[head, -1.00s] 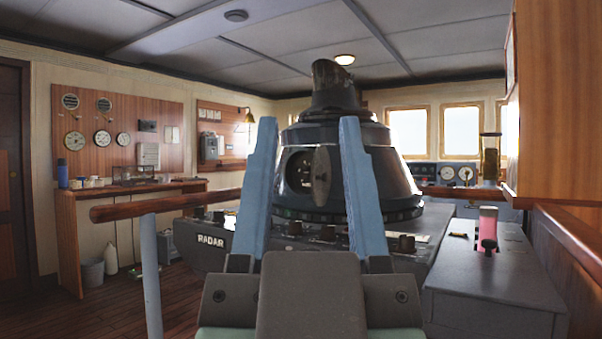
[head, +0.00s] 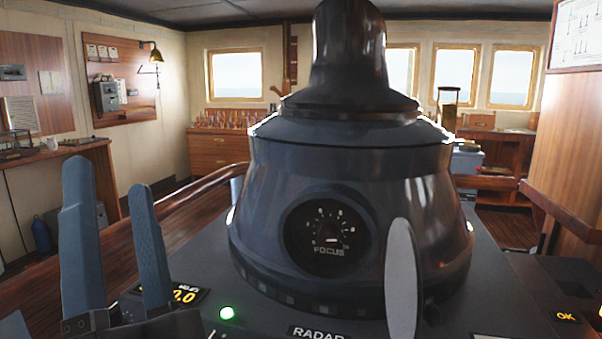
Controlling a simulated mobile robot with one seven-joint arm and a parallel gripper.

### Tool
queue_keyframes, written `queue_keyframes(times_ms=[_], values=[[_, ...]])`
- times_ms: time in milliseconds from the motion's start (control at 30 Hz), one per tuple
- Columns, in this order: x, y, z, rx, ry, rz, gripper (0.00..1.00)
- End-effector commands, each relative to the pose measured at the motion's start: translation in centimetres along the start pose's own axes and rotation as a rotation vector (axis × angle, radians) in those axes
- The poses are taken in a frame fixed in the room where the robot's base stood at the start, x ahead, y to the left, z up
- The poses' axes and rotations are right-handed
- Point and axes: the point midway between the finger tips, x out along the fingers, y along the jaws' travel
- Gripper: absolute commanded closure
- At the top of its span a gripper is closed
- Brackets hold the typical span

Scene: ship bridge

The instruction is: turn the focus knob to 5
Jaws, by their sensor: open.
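The focus dial (head: 327,235) is a dark round recess in the front of the radar housing (head: 270,190), with white marks around its face and the word FOCUS below. A small knob shape sits at its centre; its exact setting is too small to read. A grey oval plate (head: 401,280) stands upright just right of the dial, its attachment unclear. My gripper (head: 108,178) is open and empty, its two blue fingers pointing up at the lower left. It is well left of the dial and apart from it.
A dark panel in front carries a green light (head: 227,313), a RADAR label (head: 318,332) and a yellow readout (head: 185,295). An OK display (head: 565,315) is at the right. A wooden handrail (head: 190,222) runs behind my gripper.

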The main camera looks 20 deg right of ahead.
Motion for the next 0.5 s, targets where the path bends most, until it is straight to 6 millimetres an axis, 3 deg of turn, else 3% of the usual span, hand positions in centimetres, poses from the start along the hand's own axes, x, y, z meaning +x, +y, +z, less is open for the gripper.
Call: queue_keyframes(times_ms=[33, 233, 367, 500], values=[[1.7, -0.6, -1.0, 0.119, 0.015, 0.022, 0.36], [2.4, 1.1, -3.4, 0.601, 0.151, 0.105, 0.36], [1.8, 3.1, -5.0, 0.892, 0.296, 0.178, 0.36], [-0.2, 5.5, -6.7, 1.173, 0.508, 0.258, 0.36]])
